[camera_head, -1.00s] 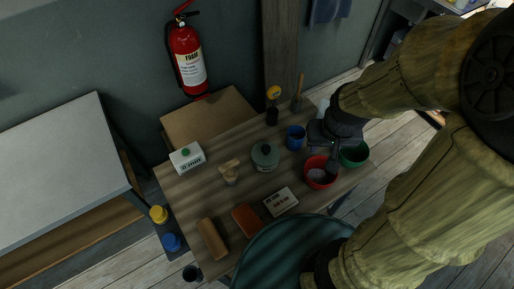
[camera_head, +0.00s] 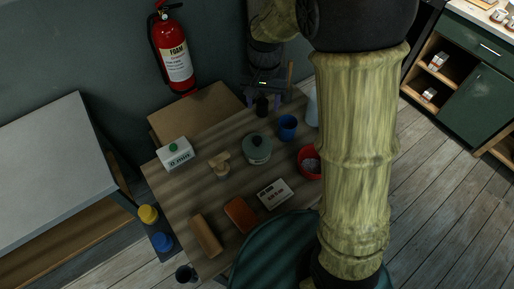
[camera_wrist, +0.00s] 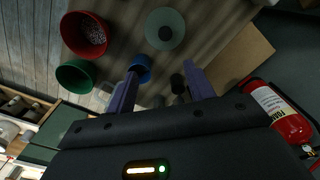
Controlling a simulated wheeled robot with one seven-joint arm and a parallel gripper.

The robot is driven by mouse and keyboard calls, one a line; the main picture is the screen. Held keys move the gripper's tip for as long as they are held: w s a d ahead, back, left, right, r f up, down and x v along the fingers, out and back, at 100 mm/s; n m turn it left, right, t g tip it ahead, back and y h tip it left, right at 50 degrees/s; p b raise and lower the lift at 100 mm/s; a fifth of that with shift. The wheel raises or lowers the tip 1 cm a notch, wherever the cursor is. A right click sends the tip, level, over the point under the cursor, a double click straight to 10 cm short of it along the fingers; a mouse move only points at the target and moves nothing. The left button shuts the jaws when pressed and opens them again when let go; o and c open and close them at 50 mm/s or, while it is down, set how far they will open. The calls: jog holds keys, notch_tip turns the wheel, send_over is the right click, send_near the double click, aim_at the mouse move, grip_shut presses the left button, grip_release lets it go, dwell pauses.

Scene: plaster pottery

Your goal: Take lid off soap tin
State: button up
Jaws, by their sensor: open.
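A round grey-green tin (camera_head: 257,152), which looks like the soap tin, stands on the wooden table. Its lid (camera_head: 257,143) is on and has a dark knob in the middle. The tin also shows from above at the top of the wrist view (camera_wrist: 174,22). My gripper (camera_head: 264,99) is open and empty, above the back edge of the table, behind the tin and apart from it. In the wrist view its two fingers (camera_wrist: 160,70) point toward the tin, with a blue cup (camera_wrist: 143,66) partly hidden behind the left finger.
The blue cup (camera_head: 288,125) stands right of the tin, with a red bowl (camera_head: 308,160) nearer me. A fire extinguisher (camera_head: 174,55) hangs on the wall behind.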

jog(key=shift+w+a+f, duration=0.1)
jog(key=shift+w+a, duration=0.3)
jog(key=shift+a, duration=0.35)
jog(key=p, duration=0.2)
send_over(257, 139)
jog(key=f, duration=1.2)
jog(key=shift+w+f, duration=0.15)
jog(key=shift+w, duration=0.25)
jog(key=shift+f, duration=0.1)
jog(key=shift+s+f, duration=0.15)
jog(key=shift+f, duration=0.15)
jog(key=shift+s+f+p, duration=0.15)
jog(key=shift+f+p, duration=0.25)
jog(key=shift+f, duration=0.7)
jog(key=shift+s+f+p, duration=0.1)
jog(key=shift+f+p, duration=0.25)
jog(key=shift+f, duration=0.75)
